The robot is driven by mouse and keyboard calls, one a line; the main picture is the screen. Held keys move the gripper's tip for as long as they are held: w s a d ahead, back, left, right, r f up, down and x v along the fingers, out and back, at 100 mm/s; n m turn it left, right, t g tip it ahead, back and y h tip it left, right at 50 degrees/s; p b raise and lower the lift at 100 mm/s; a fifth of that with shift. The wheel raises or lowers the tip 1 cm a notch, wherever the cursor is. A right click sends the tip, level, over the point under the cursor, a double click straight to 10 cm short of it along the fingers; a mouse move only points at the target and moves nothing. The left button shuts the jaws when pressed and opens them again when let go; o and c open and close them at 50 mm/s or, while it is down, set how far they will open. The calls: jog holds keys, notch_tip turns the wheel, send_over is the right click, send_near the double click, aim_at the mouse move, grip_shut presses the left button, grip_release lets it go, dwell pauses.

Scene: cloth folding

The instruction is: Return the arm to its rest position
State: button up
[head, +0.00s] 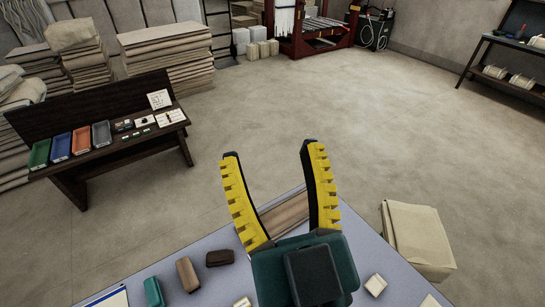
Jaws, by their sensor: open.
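My gripper (274,158) is open, its two yellow-toothed black fingers spread wide apart with nothing between the tips. It is in the lower middle of the head view, above the far edge of the grey-blue table (215,245). A brown cloth-like piece (286,213) shows between the lower parts of the fingers, partly hidden behind my gripper. I cannot tell how it is folded.
Near my gripper on the table lie a teal block (153,292), a brown block (187,274), a dark block (220,257) and a cream block (376,285). A beige package (417,238) stands right of the table. A dark bench (100,155) stands left. The floor beyond is clear.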

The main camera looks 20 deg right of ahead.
notch_tip(320, 180, up, 37)
jog(key=p, duration=3.7)
jog(key=shift+f, duration=0.15)
